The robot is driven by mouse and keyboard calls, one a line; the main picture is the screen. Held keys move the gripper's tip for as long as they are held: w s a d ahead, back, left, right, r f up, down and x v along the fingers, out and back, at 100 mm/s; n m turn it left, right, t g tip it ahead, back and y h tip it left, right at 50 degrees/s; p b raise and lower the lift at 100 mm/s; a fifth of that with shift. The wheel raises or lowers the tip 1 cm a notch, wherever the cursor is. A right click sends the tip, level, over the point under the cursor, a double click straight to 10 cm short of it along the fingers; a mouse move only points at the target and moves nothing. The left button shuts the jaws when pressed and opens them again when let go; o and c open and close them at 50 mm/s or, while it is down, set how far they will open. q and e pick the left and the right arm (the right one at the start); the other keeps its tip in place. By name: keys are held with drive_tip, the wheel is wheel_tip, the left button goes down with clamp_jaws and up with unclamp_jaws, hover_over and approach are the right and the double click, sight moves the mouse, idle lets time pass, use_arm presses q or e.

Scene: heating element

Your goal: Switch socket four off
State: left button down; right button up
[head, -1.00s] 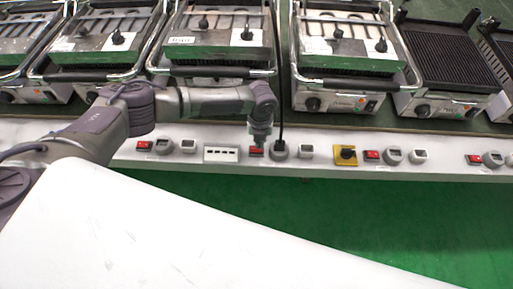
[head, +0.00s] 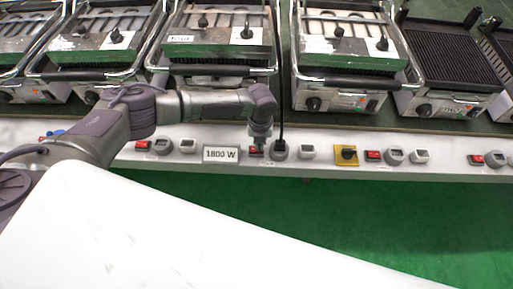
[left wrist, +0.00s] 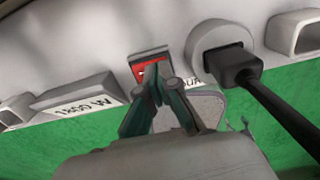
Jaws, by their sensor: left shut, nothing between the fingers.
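A red rocker switch (head: 254,152) sits on the white front panel, left of a round socket (head: 279,152) with a black plug in it. In the left wrist view the switch (left wrist: 139,73) is partly hidden behind my fingertips. A label ending in "UR" (left wrist: 194,80) shows beside it. My left gripper (head: 259,143) is shut and empty, with its tips (left wrist: 153,72) at the switch and seemingly touching it. The power display (head: 221,154) left of the switch reads about 1800 W; it also shows in the left wrist view (left wrist: 80,102). My right gripper is out of view.
The black cable (left wrist: 285,110) runs from the plug, close to the right of my gripper. Contact grills (head: 345,60) stand in a row behind the panel. Green floor (head: 330,215) is in front.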

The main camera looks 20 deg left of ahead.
use_arm(q)
drive_tip(key=shift+f, duration=0.35)
wheel_tip(320, 180, up, 7)
drive_tip(key=p, duration=0.6)
idle(0.4)
idle(0.4)
